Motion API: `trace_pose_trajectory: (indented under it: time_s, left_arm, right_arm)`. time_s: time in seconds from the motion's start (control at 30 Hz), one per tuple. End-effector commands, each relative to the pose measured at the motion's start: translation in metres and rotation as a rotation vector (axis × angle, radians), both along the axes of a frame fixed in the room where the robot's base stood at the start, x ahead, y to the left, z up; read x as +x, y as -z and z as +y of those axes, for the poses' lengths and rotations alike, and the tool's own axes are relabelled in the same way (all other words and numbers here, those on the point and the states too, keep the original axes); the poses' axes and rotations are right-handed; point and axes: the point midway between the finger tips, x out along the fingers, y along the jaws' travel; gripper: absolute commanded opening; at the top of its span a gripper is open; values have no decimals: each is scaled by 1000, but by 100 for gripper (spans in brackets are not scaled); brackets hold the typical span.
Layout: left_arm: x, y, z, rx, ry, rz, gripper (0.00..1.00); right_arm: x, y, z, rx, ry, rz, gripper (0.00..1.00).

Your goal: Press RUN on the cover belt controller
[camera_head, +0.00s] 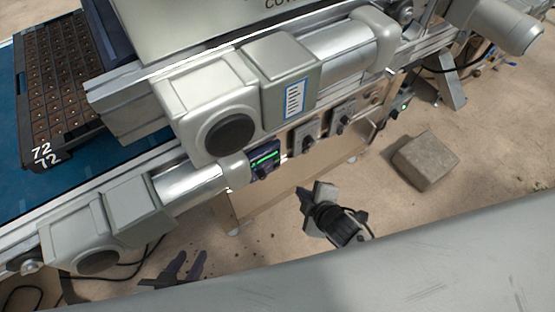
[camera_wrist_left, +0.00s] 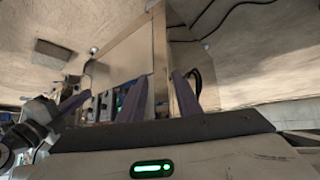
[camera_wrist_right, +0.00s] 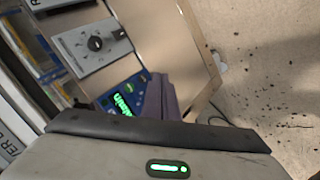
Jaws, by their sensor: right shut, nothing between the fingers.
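A small blue controller (camera_head: 264,160) with a lit green display is mounted on the front panel under the conveyor. In the right wrist view the controller (camera_wrist_right: 122,103) shows its green display and a few small keys; its labels are too small to read. My right gripper (camera_wrist_right: 163,94) is shut and empty, its purple fingers in front of the controller's edge and hiding part of it. Contact cannot be told. In the head view my right gripper (camera_head: 304,196) is below and right of the controller. My left gripper (camera_head: 188,268) is open and empty, low at the left; its fingers show in the left wrist view (camera_wrist_left: 160,97).
Grey knob boxes (camera_head: 307,138) sit beside the controller on the panel. A motor housing (camera_head: 205,105) juts out above it. A seed tray (camera_head: 50,85) lies on the blue belt. A stone-like block (camera_head: 425,160) rests on the floor at right.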

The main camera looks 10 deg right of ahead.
Motion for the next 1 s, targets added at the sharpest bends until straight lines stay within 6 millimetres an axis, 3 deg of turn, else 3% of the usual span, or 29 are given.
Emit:
trace_pose_trajectory:
  time_s: [0.47, 0.8, 1.0]
  left_arm:
    - [2, 2, -1, -1, 1, -5, 31]
    - [4, 21, -4, -1, 9, -7, 31]
    - [8, 18, -6, -7, 9, -21, 31]
  right_arm:
    - [8, 2, 1, -16, -12, -5, 0]
    - [50, 4, 17, -14, -12, -7, 0]
    - [72, 1, 25, -14, -11, -3, 0]
